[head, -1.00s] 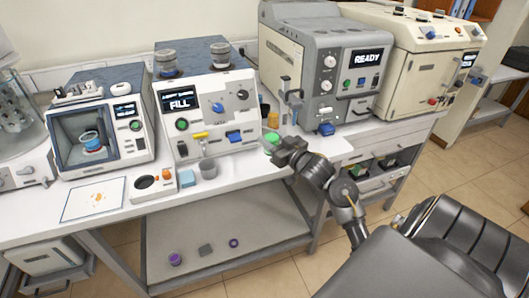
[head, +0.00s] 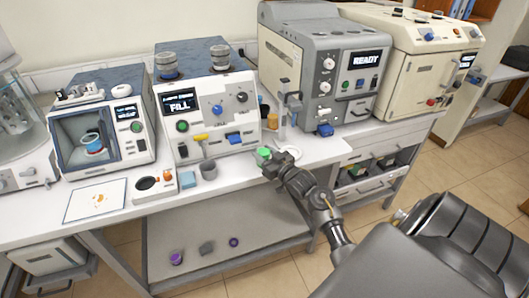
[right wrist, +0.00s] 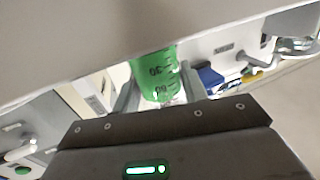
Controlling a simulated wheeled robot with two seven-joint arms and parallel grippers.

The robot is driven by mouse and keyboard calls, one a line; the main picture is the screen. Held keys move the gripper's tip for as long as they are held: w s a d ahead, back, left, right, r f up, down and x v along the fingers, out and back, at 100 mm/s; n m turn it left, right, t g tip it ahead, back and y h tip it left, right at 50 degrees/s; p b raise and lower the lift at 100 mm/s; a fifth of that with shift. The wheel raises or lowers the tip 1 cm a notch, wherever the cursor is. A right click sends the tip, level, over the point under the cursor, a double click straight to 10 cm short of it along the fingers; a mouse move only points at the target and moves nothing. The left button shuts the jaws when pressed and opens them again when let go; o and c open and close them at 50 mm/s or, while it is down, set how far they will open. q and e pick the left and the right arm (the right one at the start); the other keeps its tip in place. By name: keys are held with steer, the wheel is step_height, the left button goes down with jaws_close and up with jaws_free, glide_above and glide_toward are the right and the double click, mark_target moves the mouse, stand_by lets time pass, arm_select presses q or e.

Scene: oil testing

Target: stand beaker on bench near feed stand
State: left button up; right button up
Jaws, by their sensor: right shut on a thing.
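The beaker (head: 264,152) holds green liquid, and my right gripper (head: 268,163) is shut on it near the front edge of the bench. In the right wrist view the beaker (right wrist: 155,72) shows dark graduation marks and sits between the two fingers (right wrist: 160,92). I cannot tell whether its base touches the bench. A tall, slim grey stand (head: 283,112), which looks like the feed stand, is behind and right of the gripper, with a white round dish (head: 289,153) by its foot. My left gripper is not in view.
The FILL machine (head: 208,112) is behind and left. The grey READY machine (head: 318,68) is at the back right. Bare bench (head: 235,178) lies left of the gripper.

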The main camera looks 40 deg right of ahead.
steer(key=o, duration=0.6)
steer(key=shift+f, duration=0.2)
steer(key=o, duration=0.5)
steer(key=shift+c, duration=0.2)
steer(key=shift+r, duration=0.1)
steer(key=shift+r, duration=0.2)
steer(key=s+b, duration=0.2)
steer(key=s, duration=1)
steer(key=shift+a, duration=0.15)
steer(key=shift+f, duration=0.2)
